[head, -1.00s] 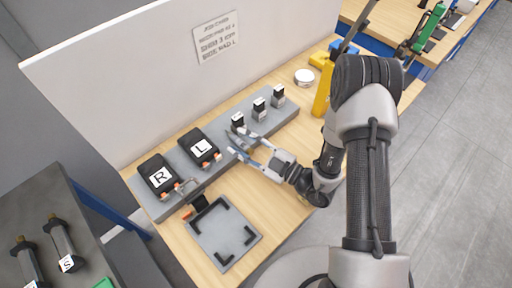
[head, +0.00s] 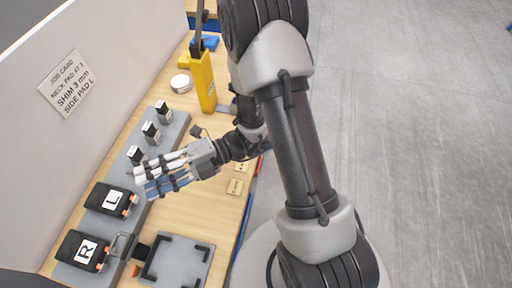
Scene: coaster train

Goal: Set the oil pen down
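I cannot make out the oil pen for certain. My gripper (head: 150,180) reaches left over the long grey rack (head: 168,155), with its pale and blue-tipped fingers between the small black block with a white label (head: 137,155) and the black pad marked L (head: 112,199). The fingers look a little apart, but whether something thin is between them is too small to tell. The black pad marked R (head: 83,250) lies nearer on the same rack.
Two more labelled blocks (head: 152,131) stand on the rack. A grey tray with black corner brackets (head: 178,262) is at the front. A yellow tool (head: 202,82) and a round white tin (head: 180,84) are behind. A job card (head: 65,83) hangs on the white panel.

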